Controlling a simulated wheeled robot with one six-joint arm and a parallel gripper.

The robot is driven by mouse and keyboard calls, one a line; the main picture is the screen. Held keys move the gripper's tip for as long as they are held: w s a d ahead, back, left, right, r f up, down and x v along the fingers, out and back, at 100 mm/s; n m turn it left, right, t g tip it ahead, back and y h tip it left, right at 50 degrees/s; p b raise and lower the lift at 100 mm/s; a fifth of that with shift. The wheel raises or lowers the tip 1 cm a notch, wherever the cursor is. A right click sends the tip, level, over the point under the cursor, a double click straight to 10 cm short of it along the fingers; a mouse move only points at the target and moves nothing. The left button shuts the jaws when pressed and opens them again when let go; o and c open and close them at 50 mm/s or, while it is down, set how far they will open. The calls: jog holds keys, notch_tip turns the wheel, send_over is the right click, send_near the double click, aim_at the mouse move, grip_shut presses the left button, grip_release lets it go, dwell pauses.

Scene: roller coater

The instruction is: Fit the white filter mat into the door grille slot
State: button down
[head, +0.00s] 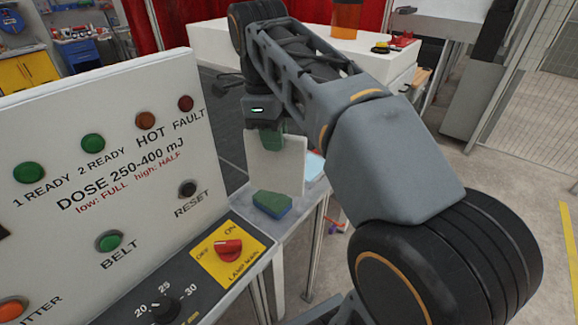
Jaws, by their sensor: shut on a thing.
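My gripper (266,128) is left of the picture's middle, below the dark wrist with a small green light. It is shut on the white filter mat (280,170), a flat pale panel hanging upright beneath it. A green piece shows at the mat's top edge, by the fingers; I cannot tell whether it is a fingertip or a tab. The mat's lower edge is close above the pale bench top, behind a green and blue block; I cannot tell whether it touches. I cannot make out the door grille slot in this view.
A control panel (90,150) with buttons fills the left, with a lamp switch (229,248) on its lower ledge. The green and blue block (271,204) lies on the narrow bench. A white table (300,50) is behind.

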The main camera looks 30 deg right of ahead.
jog(key=w+d+f+p, duration=0.1)
jog(key=w+d+f, duration=0.2)
jog(key=w+f, duration=0.2)
jog(key=w+d+f+p, duration=0.1)
jog(key=w+d+f, duration=0.3)
jog(key=f, duration=0.3)
jog(key=shift+w+d+f+p, duration=0.25)
jog(key=shift+w+p, duration=0.15)
jog(key=shift+w, duration=0.25)
jog(key=shift+f, duration=0.2)
jog(key=c, duration=1.1)
grip_release()
jog(key=shift+r, duration=0.1)
